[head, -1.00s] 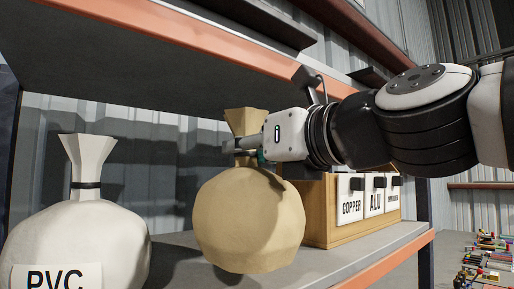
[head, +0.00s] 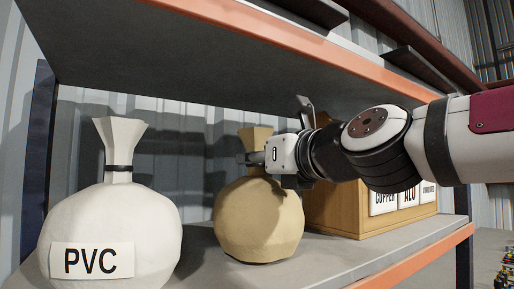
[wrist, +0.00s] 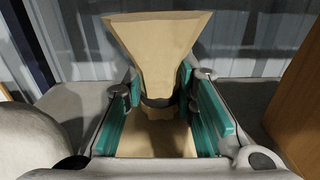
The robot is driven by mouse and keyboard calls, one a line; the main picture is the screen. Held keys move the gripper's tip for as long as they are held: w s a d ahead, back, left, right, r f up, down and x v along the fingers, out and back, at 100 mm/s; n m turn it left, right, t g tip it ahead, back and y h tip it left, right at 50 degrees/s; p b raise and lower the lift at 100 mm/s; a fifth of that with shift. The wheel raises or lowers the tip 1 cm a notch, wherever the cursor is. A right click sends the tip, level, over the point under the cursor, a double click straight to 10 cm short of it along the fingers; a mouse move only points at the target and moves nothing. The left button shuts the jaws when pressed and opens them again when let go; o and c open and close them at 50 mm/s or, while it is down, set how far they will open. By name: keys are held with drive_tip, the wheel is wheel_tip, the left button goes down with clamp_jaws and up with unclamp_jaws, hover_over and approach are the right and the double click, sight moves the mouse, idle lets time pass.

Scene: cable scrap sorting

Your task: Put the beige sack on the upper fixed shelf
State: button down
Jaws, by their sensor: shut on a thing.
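The beige sack (head: 258,220) is round with a flared, tied neck. In the head view it is upright over the shelf (head: 335,251), between the white sack and the wooden box; its base looks at or very near the shelf surface. My gripper (head: 257,158) reaches in from the right and is shut on the sack's neck. In the wrist view the teal finger pads (wrist: 164,112) lie on both sides of the neck, and the flared top (wrist: 160,35) rises between them. The front of the neck is partly hidden by my gripper in the head view.
A white sack labelled PVC (head: 118,230) stands close on the left. A wooden box (head: 340,212) with labelled drawers, one reading ALU, stands close on the right, behind my arm. Another shelf board (head: 200,50) with an orange edge hangs overhead. Corrugated metal forms the back.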

drive_tip(key=shift+f, duration=0.3)
drive_tip(key=c, duration=1.3)
unclamp_jaws()
drive_tip(key=shift+f, duration=0.1)
drive_tip(key=shift+s, duration=0.1)
drive_tip(key=shift+s+d, duration=0.3)
drive_tip(key=v, duration=1.1)
